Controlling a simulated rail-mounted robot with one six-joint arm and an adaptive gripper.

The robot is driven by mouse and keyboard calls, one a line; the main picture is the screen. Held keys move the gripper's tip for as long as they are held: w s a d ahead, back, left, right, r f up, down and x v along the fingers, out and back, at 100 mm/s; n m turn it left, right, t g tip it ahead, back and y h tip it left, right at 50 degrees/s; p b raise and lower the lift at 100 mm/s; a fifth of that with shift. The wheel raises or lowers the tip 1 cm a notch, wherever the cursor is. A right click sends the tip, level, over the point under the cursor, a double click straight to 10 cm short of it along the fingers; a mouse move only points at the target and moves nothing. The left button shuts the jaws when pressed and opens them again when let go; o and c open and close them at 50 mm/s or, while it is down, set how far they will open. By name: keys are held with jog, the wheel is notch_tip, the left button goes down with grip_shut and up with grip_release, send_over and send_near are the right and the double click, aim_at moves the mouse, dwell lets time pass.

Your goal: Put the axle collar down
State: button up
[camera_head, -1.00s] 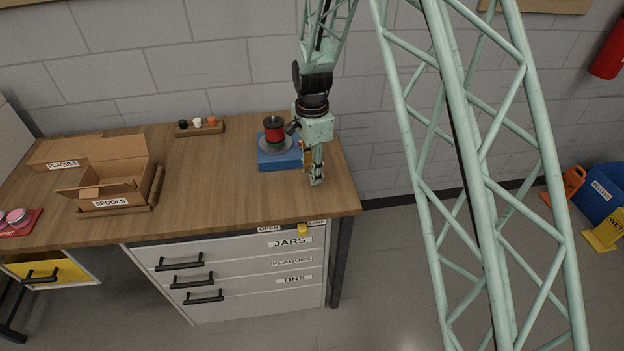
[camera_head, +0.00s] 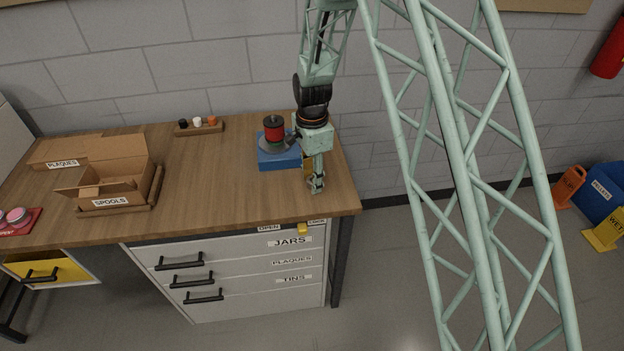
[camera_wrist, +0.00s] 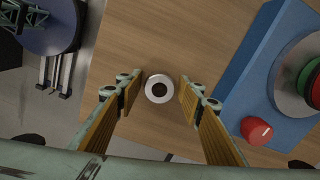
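The axle collar (camera_wrist: 159,88) is a small pale metal ring with a dark hole. In the wrist view it lies between my fingertips, over the wooden tabletop, with its hole facing the camera. My gripper (camera_wrist: 161,90) is open, with a narrow gap showing on each side of the collar. In the head view my gripper (camera_head: 317,188) points down, low over the right end of the workbench (camera_head: 210,185). The collar is too small there to make out clearly. It looks to rest on the wood, but its contact with the surface is hard to see.
A blue base (camera_head: 280,160) with a red spool (camera_head: 274,130) on a grey disc stands just left of my gripper; its red knob (camera_wrist: 257,131) shows in the wrist view. The bench's right edge is close. A SPOOLS box (camera_head: 112,185) is left; the middle bench is clear.

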jog(key=shift+o, duration=0.5)
jog(key=shift+r, duration=0.15)
notch_tip(320, 180, up, 12)
dwell(0.7)
jog(key=shift+r, duration=0.1)
dwell(0.8)
